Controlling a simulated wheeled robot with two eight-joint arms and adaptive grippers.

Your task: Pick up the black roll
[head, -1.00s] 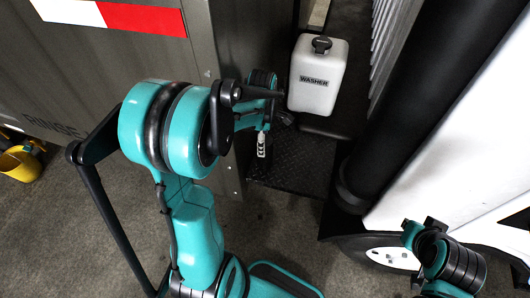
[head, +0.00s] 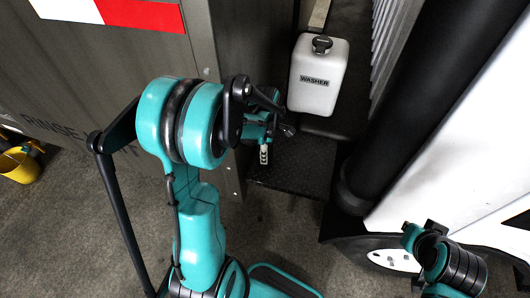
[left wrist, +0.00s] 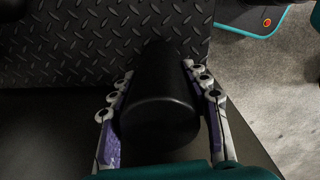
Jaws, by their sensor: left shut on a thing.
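In the left wrist view the black roll (left wrist: 158,112) lies between the two fingers of my left gripper (left wrist: 157,75). The fingers, grey with purple pads, are closed against its two sides. The roll's rounded near end faces the camera, and its far end is dark against the tread plate. In the head view my left gripper (head: 264,153) shows only in small part beside the black step, behind my arm. The roll cannot be made out there. At the lower right of the head view part of my right arm shows, but its gripper is not in view.
A white washer jug (head: 317,78) stands behind the black tread-plate step (head: 300,168). A grey cabinet wall (head: 110,75) is on the left. A thick black column (head: 415,105) and white bodywork are on the right. A yellow bucket (head: 20,165) sits at far left.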

